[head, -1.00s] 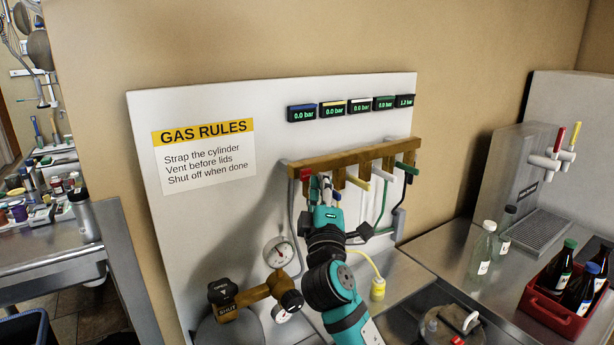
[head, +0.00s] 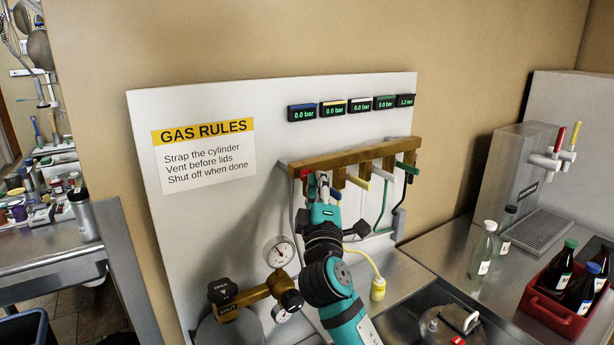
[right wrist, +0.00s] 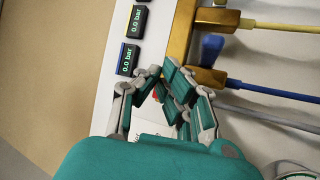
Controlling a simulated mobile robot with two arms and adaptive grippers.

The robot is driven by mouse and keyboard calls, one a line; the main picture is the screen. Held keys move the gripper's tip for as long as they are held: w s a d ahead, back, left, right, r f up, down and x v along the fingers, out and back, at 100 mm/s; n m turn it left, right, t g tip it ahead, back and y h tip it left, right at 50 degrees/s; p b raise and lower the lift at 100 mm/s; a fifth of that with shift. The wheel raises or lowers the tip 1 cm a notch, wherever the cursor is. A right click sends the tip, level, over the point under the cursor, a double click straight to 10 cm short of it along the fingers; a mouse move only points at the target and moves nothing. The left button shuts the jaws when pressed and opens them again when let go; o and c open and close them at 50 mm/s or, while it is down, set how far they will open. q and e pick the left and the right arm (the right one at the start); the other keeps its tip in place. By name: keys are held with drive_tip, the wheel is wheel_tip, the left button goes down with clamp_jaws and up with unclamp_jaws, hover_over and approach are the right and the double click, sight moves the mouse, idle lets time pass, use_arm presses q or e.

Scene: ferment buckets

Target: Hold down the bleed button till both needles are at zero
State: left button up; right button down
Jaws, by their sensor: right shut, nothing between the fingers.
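A red button (head: 305,173) sits at the left end of the brass manifold (head: 345,160) on the white panel. A bit of red (right wrist: 156,95) shows by my fingers in the right wrist view. My right gripper (head: 321,184) is shut and empty, its fingertips just right of the red button. I cannot tell whether they touch it. The upper round gauge (head: 279,252) and the lower gauge (head: 281,313) are on the brass regulator at lower left. Their needles are too small to read. My left gripper is out of view.
Coloured valve levers (head: 383,174) line the manifold right of my gripper. Digital displays (head: 359,105) sit above it. A yellow-capped hose end (head: 377,289) is below right. Bottles stand in a red crate (head: 548,309) at far right.

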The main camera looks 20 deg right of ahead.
drive_tip(key=shift+w, duration=0.5)
idle(0.9)
idle(1.1)
drive_tip(key=shift+s, duration=0.95)
drive_tip(key=s, duration=0.1)
drive_tip(key=s+p, duration=0.1)
drive_tip(key=s, duration=0.3)
drive_tip(key=shift+d, duration=0.4)
